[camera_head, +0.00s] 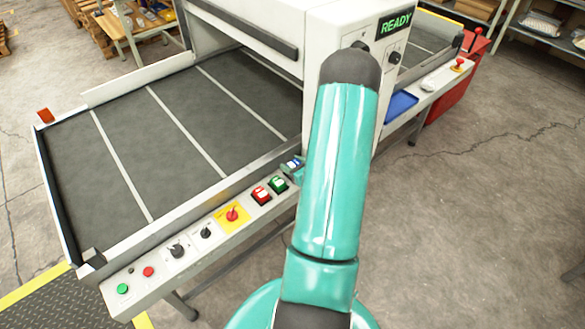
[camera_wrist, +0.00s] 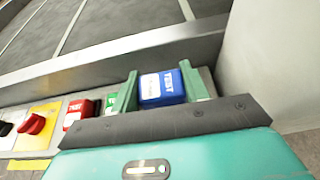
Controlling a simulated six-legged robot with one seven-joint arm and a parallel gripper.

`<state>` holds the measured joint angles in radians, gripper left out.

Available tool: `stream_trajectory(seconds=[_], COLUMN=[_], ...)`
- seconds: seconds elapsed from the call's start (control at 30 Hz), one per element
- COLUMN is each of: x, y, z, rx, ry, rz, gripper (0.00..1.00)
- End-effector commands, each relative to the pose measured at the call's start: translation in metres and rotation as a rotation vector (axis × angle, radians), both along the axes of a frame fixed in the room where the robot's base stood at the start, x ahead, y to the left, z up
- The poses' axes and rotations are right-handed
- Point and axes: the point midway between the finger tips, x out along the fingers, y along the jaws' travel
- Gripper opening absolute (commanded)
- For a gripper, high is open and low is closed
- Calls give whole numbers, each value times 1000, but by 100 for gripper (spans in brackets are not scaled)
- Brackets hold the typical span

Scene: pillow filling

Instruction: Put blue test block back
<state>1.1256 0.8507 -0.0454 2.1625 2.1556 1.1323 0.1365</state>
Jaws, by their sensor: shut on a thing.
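The blue test block (camera_wrist: 163,87), with white labels reading TEST, is between the two green fingers of my gripper (camera_wrist: 160,90) in the wrist view. My gripper is shut on it. The block is at the machine's front control ledge, just right of the red and green blocks. I cannot tell whether its underside touches the ledge. In the head view my arm hides most of the gripper, and only a small part of the gripper (camera_head: 291,168) shows beside the arm.
A red block (camera_head: 261,194) and a green block (camera_head: 278,184) sit on the control ledge (camera_head: 150,288), right of a red knob on a yellow plate (camera_head: 232,214). The grey conveyor bed (camera_head: 120,140) is empty.

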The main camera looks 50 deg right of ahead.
Motion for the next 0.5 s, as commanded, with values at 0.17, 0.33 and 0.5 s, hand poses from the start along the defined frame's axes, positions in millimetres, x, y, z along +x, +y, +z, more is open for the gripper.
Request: stream_trajectory(seconds=[0.17, 0.33, 0.5], x=[1, 3, 3], y=[0, 0, -1], z=[-22, -23, -25], rx=[1, 0, 0], ry=[0, -1, 0], rz=[1, 1, 1], gripper=[19, 19, 19])
